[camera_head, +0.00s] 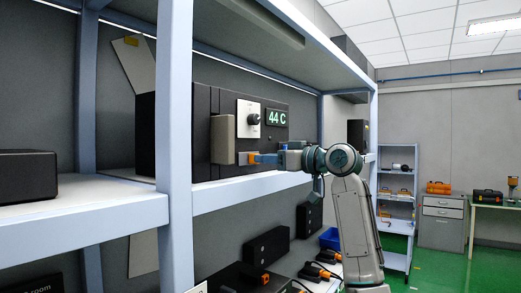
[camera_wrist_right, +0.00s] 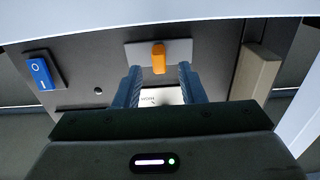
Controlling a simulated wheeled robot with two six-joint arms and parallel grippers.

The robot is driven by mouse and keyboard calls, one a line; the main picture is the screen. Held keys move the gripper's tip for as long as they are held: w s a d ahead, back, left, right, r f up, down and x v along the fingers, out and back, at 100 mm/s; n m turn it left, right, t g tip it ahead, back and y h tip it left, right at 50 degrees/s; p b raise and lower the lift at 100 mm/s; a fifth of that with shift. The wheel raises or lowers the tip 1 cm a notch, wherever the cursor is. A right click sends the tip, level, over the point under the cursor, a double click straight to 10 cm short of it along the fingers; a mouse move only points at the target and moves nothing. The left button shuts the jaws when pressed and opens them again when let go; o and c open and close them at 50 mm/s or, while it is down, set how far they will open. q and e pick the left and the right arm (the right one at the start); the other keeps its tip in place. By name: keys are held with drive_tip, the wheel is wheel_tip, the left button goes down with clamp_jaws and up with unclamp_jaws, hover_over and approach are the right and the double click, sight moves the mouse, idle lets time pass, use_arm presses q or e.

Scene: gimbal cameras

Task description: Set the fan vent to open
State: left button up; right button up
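A dark control panel (camera_head: 203,133) stands on the shelf. It carries an orange lever (camera_head: 253,157) on a pale plate, which I take to be the vent control. In the right wrist view the lever (camera_wrist_right: 158,58) stands upright on its plate (camera_wrist_right: 180,49). My right gripper (camera_head: 264,158) is close in front of the panel at the lever. In the right wrist view its fingers (camera_wrist_right: 159,72) are open, with the lever in line with the gap between them; I cannot tell whether they touch it. My left gripper is not in view.
The panel also has a black knob (camera_head: 254,119), a green "44 C" display (camera_head: 276,117) and a beige block (camera_head: 222,139) jutting out left of the lever. A blue rocker switch (camera_wrist_right: 39,73) shows in the wrist view. A shelf post (camera_head: 177,120) stands left; a shelf board (camera_head: 300,37) is overhead.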

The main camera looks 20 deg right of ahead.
drive_tip(key=p+x, duration=0.1)
drive_tip(key=x, duration=0.2)
drive_tip(key=shift+c, duration=0.5)
clamp_jaws()
drive_tip(key=shift+s+d, duration=0.1)
